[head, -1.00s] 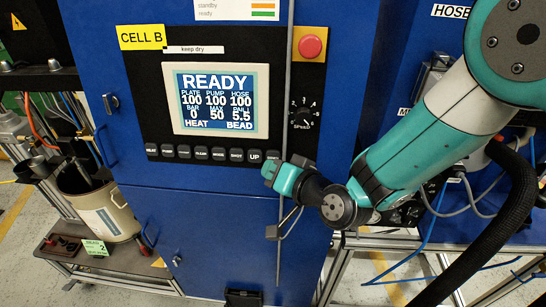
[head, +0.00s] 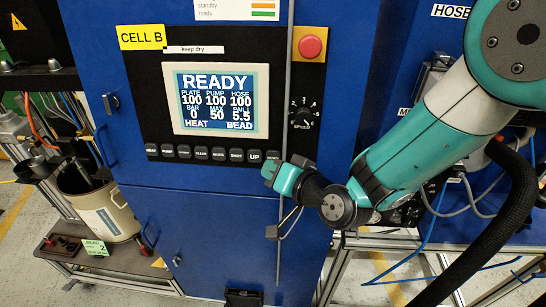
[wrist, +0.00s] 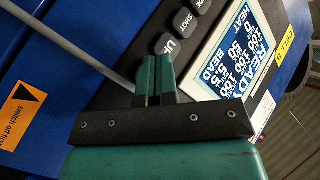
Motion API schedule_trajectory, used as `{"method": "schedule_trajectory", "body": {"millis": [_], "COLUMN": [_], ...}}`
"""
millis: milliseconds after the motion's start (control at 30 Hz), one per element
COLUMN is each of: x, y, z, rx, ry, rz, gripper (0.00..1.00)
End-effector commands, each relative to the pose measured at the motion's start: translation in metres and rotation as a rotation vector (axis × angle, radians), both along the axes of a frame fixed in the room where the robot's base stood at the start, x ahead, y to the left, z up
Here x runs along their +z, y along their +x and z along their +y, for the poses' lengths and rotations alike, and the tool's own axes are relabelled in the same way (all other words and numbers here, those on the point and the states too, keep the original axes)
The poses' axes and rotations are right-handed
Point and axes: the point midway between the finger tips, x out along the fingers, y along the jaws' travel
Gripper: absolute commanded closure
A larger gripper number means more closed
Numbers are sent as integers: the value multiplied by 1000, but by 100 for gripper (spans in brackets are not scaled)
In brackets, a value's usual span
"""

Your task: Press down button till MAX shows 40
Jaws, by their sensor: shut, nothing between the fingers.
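The screen (head: 218,100) reads READY, with MAX at 50, BAR at 0, and PLATE, PUMP and HOSE at 100. It also shows, turned, in the wrist view (wrist: 238,50). Below it runs a row of dark buttons, with UP (head: 255,156) near its right end. The down button (head: 272,155) is at the right end, mostly hidden behind my gripper in the head view. My gripper (head: 270,172) is shut and empty, at the row's right end. In the wrist view its fingertips (wrist: 155,62) are beside the UP button (wrist: 168,44); I cannot tell whether they touch the panel.
A grey vertical rod (head: 284,120) runs just right of the button row, close to my gripper. A red button (head: 311,47) on a yellow plate and a speed knob (head: 303,112) are to the right. A pail (head: 100,208) stands at lower left.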

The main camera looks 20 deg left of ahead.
Motion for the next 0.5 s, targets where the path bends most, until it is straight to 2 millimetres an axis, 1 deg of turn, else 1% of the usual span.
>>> {"method": "schedule_trajectory", "body": {"millis": [267,500], "x": [0,-2], "y": [1,8], "z": [0,1], "rx": [0,-1], "ry": [0,1], "rz": [0,-1], "gripper": [100,100]}}
